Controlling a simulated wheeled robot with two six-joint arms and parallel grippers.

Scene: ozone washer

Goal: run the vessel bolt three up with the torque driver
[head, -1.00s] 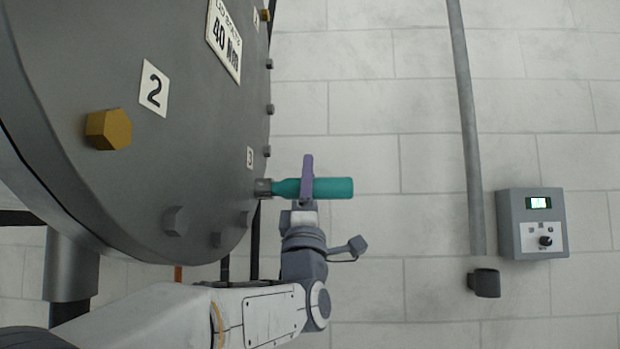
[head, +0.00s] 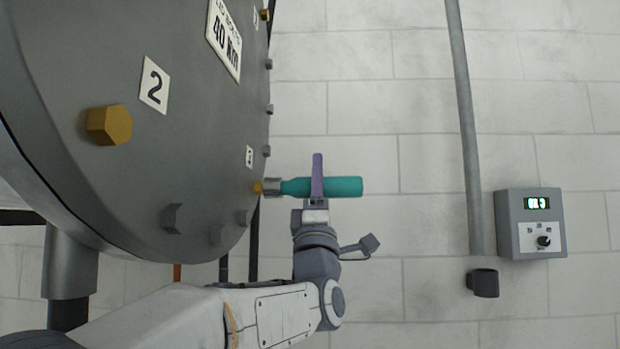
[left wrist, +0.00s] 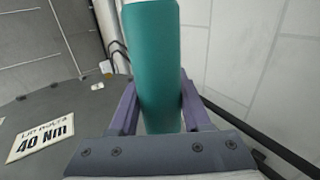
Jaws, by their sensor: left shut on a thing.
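The teal torque driver (head: 338,187) lies level in the head view, its grey socket (head: 272,187) pointing left at the vessel lid. My left gripper (head: 317,178) is shut around its body; the left wrist view shows the teal grip (left wrist: 155,70) between the purple fingers. Bolt three (head: 257,187), small and gold, shows at the lid's edge just below its number plate (head: 249,156). The socket mouth is right by the bolt's head; whether they touch I cannot tell. My right gripper is not in view.
The grey vessel lid (head: 190,120) fills the left, with gold bolt two (head: 109,125), several grey bolts and a 40 Nm plate (head: 224,38). A control box (head: 531,224) with a lit display and a pipe (head: 462,110) are on the right wall. Right of the driver is free.

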